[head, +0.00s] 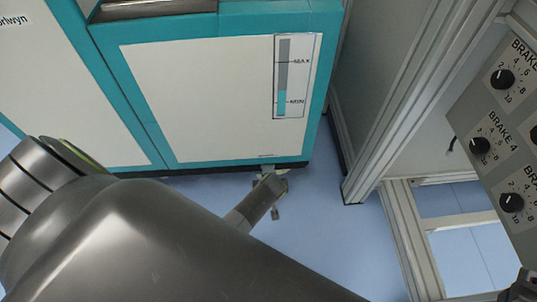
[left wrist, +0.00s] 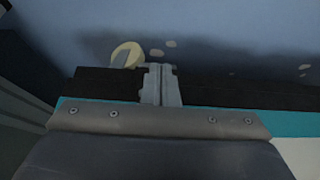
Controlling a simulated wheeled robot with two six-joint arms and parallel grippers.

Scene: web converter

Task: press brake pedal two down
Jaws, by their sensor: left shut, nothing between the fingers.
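My left gripper (head: 270,182) reaches down to the floor at the foot of the teal and white cabinet (head: 215,100). It is shut and empty. In the left wrist view its closed fingers (left wrist: 160,72) lie across the cabinet's black base strip (left wrist: 220,92). A small pale yellow round piece (left wrist: 127,53) shows beside the fingertips, with a grey part by it; I cannot tell whether it is a brake pedal or whether the fingers touch it. No pedal is clearly recognisable in the head view, where my left arm hides part of the floor. My right gripper is not in view.
A grey panel with black brake knobs (head: 480,146) stands at the right. A metal frame post (head: 375,150) rises between it and the cabinet. A level gauge (head: 290,75) is on the cabinet front. Blue floor (head: 325,240) is clear right of my left gripper.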

